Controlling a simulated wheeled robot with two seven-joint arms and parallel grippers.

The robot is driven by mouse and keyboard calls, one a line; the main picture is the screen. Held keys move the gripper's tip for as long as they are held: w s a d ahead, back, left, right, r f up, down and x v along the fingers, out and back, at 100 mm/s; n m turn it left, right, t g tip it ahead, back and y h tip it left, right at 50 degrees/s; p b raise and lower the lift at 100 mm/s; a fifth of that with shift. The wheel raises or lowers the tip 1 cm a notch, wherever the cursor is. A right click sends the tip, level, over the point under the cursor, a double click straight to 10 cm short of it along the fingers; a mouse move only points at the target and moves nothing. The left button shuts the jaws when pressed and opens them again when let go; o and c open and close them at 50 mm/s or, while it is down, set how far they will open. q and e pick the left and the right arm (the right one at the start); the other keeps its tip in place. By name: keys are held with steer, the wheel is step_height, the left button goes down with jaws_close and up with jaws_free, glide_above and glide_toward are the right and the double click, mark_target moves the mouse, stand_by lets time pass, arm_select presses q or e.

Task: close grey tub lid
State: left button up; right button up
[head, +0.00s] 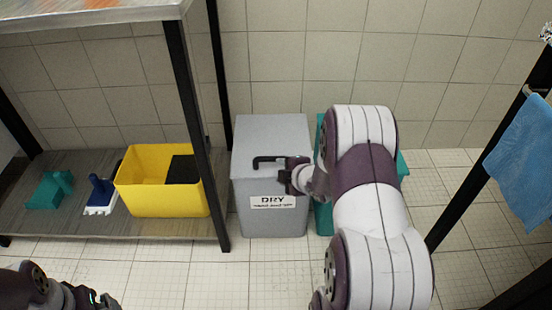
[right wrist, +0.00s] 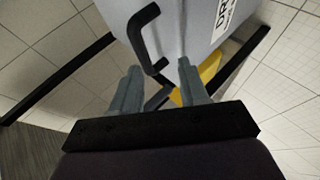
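The grey tub (head: 270,222) stands on the floor with a "DRY" label on its front. Its grey lid (head: 270,130) looks flat on top, and I see no gap under it. A black bar handle (head: 262,159) sits near the front; it also shows in the right wrist view (right wrist: 137,30). My right gripper (head: 288,176) is at the handle's right end. In the right wrist view its two grey fingers (right wrist: 158,85) are apart, with the handle's end ahead between them. My left gripper (head: 88,298) is partly in view at the bottom left, its fingers unclear.
A teal tub (head: 323,215) stands close on the right, mostly behind my right arm. A shelf rack on the left holds a yellow bin (head: 160,200), a blue-and-white brush (head: 101,194) and a teal item (head: 50,190). A blue cloth (head: 525,160) hangs at right.

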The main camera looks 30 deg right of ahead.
arm_select(q)
step_height(320, 180, up, 4)
steer(key=p, duration=0.2)
steer(key=shift+f+p, duration=0.1)
steer(key=shift+p, duration=0.2)
arm_select(e)
steer(key=v, duration=0.7)
steer(key=shift+r, duration=0.4)
steer(key=shift+w, duration=0.15)
